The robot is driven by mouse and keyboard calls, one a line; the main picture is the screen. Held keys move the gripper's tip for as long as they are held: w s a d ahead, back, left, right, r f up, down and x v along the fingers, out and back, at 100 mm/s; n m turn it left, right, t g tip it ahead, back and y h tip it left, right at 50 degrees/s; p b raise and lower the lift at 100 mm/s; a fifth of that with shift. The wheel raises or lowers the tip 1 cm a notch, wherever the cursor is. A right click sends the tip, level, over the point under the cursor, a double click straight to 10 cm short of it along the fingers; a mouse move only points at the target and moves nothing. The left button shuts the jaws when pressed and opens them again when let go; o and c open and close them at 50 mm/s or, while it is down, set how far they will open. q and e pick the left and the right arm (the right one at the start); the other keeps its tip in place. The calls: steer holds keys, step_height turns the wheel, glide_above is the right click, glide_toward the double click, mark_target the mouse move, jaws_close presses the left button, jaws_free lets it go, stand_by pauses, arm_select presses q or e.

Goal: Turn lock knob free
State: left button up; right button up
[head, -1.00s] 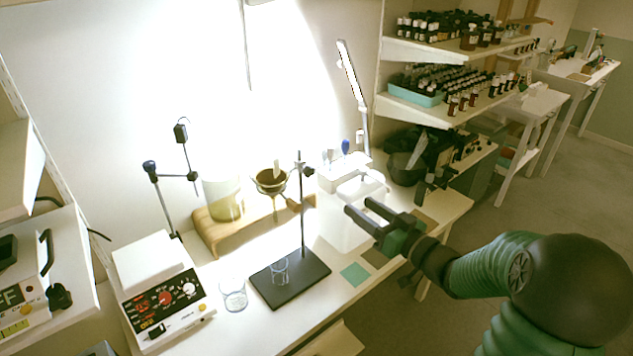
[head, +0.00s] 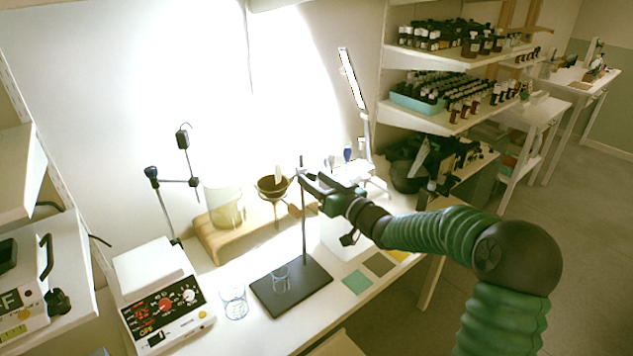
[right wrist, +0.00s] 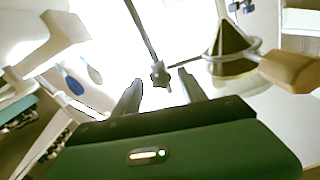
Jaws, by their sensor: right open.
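The lock knob (right wrist: 160,73) is a small dark star-shaped knob in the right wrist view, beside the thin stand rod (head: 304,235). The rod rises from a black base plate (head: 312,279). A ring with a dark cone-shaped funnel (right wrist: 232,42) is held out from the rod; the funnel also shows in the head view (head: 271,188). My right gripper (head: 311,182) is open at the upper rod. In the wrist view the knob appears between and just beyond its fingertips; I cannot tell whether they touch it. In the head view the gripper hides the knob. My left gripper is not in view.
A glass beaker (head: 234,302) stands left of the base plate, and a smaller glass (head: 281,279) stands on it. A hotplate-like device (head: 165,305) is at left. A large glass vessel (head: 223,205) stands on a wooden stand (head: 208,240) behind. Bottle shelves are at right.

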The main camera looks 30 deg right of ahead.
jaws_close()
stand_by(0.3)
